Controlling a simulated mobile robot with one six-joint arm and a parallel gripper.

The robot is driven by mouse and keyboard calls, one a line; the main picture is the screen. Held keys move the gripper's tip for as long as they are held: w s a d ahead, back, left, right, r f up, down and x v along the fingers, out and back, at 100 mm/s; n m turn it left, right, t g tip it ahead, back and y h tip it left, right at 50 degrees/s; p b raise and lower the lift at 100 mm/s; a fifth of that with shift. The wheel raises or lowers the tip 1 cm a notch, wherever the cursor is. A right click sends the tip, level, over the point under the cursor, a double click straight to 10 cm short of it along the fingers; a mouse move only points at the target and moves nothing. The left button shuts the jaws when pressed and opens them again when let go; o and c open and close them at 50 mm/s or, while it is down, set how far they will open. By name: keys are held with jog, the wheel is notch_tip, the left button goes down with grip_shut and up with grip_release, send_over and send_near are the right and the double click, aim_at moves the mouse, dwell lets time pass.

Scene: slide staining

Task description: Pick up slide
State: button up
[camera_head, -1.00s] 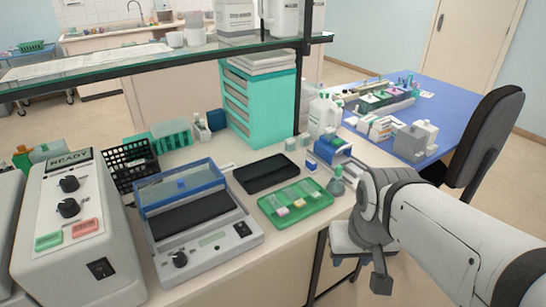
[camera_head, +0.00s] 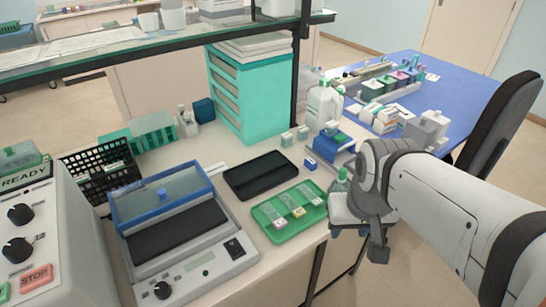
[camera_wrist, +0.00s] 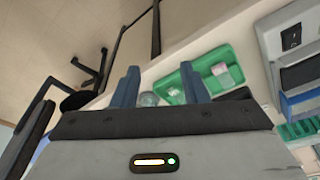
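A green tray (camera_head: 262,214) lies near the front edge of the bench, right of the grey device. It holds three glass slides: one with a pink label (camera_head: 280,223), one with a yellow label (camera_head: 299,212) and one with a green label (camera_head: 316,200). In the wrist view the tray (camera_wrist: 172,88) shows beyond the right finger, partly covered by it. In the head view the fingers cannot be made out.
A bottle (camera_head: 341,184) stands just right of the tray at the bench edge. A black flat pad (camera_head: 261,176) lies behind the tray. The grey device with a blue lid (camera_head: 165,197) stands left. A blue-and-white box (camera_head: 334,142) and a glass shelf (camera_head: 150,45) are behind.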

jog(key=n+g+p, duration=0.1)
jog(key=n+g, duration=0.2)
jog(key=n, duration=0.4)
send_near(278, 219)
jog(key=shift+w+f, duration=0.2)
jog(key=shift+f, duration=0.05)
jog(key=f, duration=0.4)
jog(key=s+f, duration=0.1)
jog(key=f, duration=0.1)
jog(key=shift+f+p, duration=0.1)
jog(key=shift+p, duration=0.25)
jog(key=shift+w+f, duration=0.1)
jog(key=shift+f, duration=0.45)
jog(key=shift+c, duration=0.6)
jog(key=c, duration=0.6)
